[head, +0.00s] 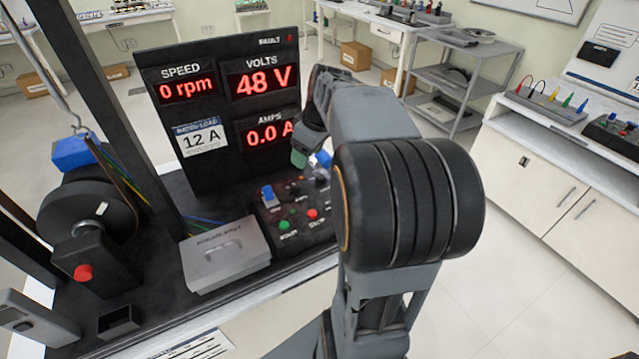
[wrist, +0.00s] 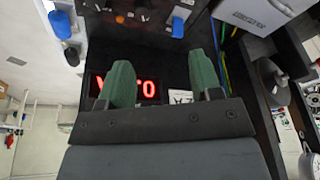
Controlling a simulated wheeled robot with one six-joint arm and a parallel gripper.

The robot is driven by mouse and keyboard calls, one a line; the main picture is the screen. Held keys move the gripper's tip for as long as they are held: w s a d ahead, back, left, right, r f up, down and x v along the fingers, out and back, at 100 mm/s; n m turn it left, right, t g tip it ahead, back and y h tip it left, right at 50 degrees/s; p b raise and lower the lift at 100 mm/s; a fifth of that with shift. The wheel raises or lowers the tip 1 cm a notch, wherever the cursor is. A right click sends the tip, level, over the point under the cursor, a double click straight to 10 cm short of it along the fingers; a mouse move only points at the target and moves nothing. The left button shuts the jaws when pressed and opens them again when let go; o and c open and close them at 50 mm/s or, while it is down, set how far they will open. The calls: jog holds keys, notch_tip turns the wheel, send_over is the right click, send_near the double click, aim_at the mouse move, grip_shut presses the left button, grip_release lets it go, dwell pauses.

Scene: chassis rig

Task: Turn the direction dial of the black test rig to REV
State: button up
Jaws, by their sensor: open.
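The black test rig (head: 222,108) stands left of centre in the head view, with a control box (head: 301,243) at its foot. In the head view my gripper (head: 303,157) is above the box's far side, partly hidden by my arm.
A green button (head: 285,225) and a red button (head: 312,213) are on the box's near side. Another blue part (head: 322,158) shows beside my gripper. A grey lidded box (head: 225,262) stands left of the controls. The display panel reads 0 rpm, 48 V and 0.0 A.

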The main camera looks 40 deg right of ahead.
aim_at(321, 176)
jog(key=w+d+f+n+y+b, duration=0.15)
jog(key=d+f, duration=0.35)
jog(key=d, duration=0.7)
jog(key=shift+n+t+h, duration=0.25)
jog(key=shift+n+t, duration=0.05)
jog(key=shift+n, duration=0.25)
jog(key=x, duration=1.1)
jog(key=shift+w+a+r, duration=0.1)
jog(key=shift+w+a, duration=0.1)
jog(key=shift+w, duration=0.1)
jog(key=shift+x, duration=0.9)
jog(key=shift+b, duration=0.35)
jog(key=c, duration=0.9)
